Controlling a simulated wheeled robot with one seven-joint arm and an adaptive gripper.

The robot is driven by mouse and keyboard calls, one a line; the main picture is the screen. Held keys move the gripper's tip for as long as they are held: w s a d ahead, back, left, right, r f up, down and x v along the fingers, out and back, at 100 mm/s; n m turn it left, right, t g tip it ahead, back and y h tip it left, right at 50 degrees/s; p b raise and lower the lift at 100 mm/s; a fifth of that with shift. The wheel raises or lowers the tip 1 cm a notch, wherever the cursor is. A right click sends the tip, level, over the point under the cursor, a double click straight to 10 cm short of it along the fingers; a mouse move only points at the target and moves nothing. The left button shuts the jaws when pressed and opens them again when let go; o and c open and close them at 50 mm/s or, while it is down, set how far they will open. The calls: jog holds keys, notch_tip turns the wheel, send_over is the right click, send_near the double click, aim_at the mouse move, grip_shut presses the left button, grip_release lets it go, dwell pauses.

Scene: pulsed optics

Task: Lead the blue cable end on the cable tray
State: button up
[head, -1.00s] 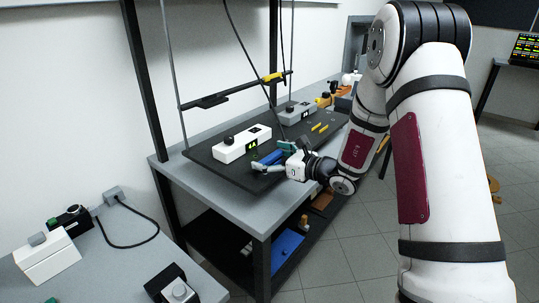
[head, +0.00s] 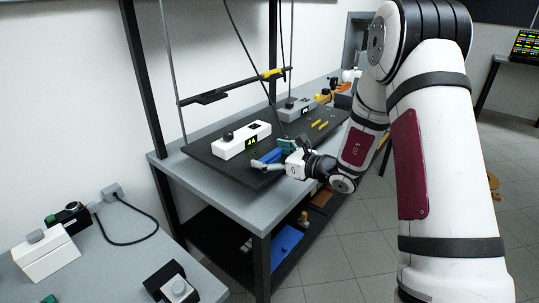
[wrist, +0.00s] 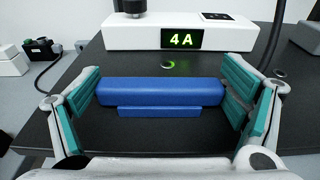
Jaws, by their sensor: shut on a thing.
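My gripper (wrist: 160,98) has its teal-padded fingers at the two ends of a blue bar (wrist: 160,91), with a narrower blue strip along its near side. The blue bar also shows in the head view (head: 271,155), partly covered by my gripper (head: 272,156). It is at the black board (head: 205,158), in front of a white box (head: 232,145) with a green lit display. I cannot tell whether the bar touches the board, or whether it is the blue cable end. A black rail (head: 230,89) with a yellow piece hangs above the bench; I cannot tell whether it is the cable tray.
A grey box (head: 296,107) and small yellow pieces (head: 319,124) are on the board farther back. Dark posts and thin cables rise behind it. A blue item (head: 287,241) lies on the lower shelf. A side table at left holds small devices.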

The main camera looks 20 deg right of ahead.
jog(key=o, duration=1.6)
jog(key=shift+c, duration=0.2)
jog(key=shift+s+d, duration=0.1)
jog(key=v, duration=1.1)
jog(key=shift+s, duration=0.3)
jog(key=shift+d, duration=0.2)
jog(key=shift+r, duration=0.1)
